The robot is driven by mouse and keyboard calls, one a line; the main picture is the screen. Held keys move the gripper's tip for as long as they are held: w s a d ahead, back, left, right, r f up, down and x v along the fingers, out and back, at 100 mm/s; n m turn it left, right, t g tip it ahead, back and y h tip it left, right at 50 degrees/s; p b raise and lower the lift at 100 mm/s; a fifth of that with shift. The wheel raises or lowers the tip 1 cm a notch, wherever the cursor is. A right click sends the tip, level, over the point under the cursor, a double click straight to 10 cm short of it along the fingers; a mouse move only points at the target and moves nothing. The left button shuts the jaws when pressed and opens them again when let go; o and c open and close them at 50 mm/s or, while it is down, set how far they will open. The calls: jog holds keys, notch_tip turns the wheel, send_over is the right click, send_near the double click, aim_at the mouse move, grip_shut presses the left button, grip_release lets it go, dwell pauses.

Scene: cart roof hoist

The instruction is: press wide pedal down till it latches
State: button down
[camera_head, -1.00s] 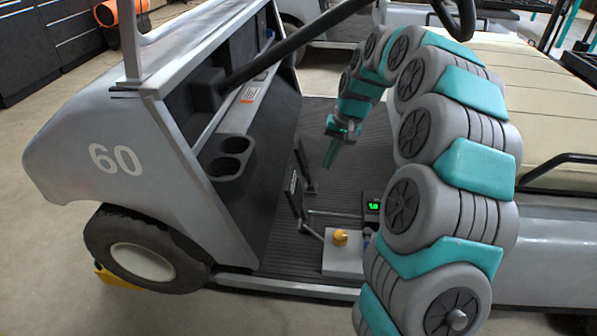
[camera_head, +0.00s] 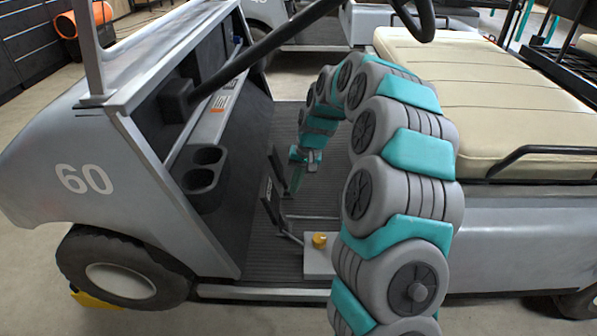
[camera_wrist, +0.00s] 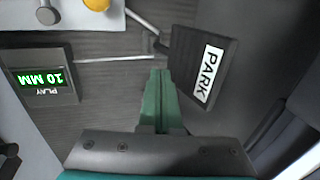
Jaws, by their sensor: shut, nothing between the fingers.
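The wide pedal is a dark flat pad with a white PARK label (camera_wrist: 205,70); it is upper right of centre in the wrist view. In the head view the labelled pad (camera_head: 268,199) stands tilted on its arm above the cart floor. A second, narrower dark pedal (camera_head: 277,168) stands behind it. My gripper (camera_head: 294,188) is shut and empty, pointing down just right of the labelled pad. In the wrist view its green fingertips (camera_wrist: 160,76) lie close to the pad's left edge; I cannot tell whether they touch.
A white block (camera_head: 318,263) with a yellow knob (camera_head: 320,239) sits on the floor near the pedals. A display (camera_wrist: 43,78) reads 10 MM PLAY. The steering column (camera_head: 260,60) crosses above, the dash with cup holders (camera_head: 205,170) is left, and the seat (camera_head: 480,100) is right.

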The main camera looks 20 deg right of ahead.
aim_at(271, 192)
jog(key=shift+w+a+f+p, duration=0.1)
jog(key=shift+w+a+f, duration=0.15)
jog(key=shift+a+f, duration=0.35)
jog(key=shift+w+a+f+p, duration=0.2)
jog(key=shift+a+f, duration=0.15)
jog(key=shift+a, duration=0.45)
jog(key=shift+w+a+f+p, duration=0.1)
jog(key=shift+w+a+f, duration=0.15)
jog(key=shift+a+f, duration=0.35)
jog(key=shift+a+r, duration=0.1)
jog(key=shift+w+a+g+h+p, duration=0.15)
jog(key=shift+w+a+h, duration=0.1)
jog(key=shift+a+h, duration=0.25)
jog(key=shift+w+a+g+h+p, duration=0.15)
jog(key=shift+w+a+h, duration=0.15)
jog(key=shift+a, duration=0.35)
jog(key=a, duration=0.1)
jog(key=a+f+h, duration=0.1)
jog(key=a, duration=0.1)
jog(key=w+a+f+h, duration=0.1)
jog(key=shift+w+a+f+g+b, duration=0.1)
jog(key=shift+a+g+b, duration=0.25)
jog(key=shift+g+b, duration=0.05)
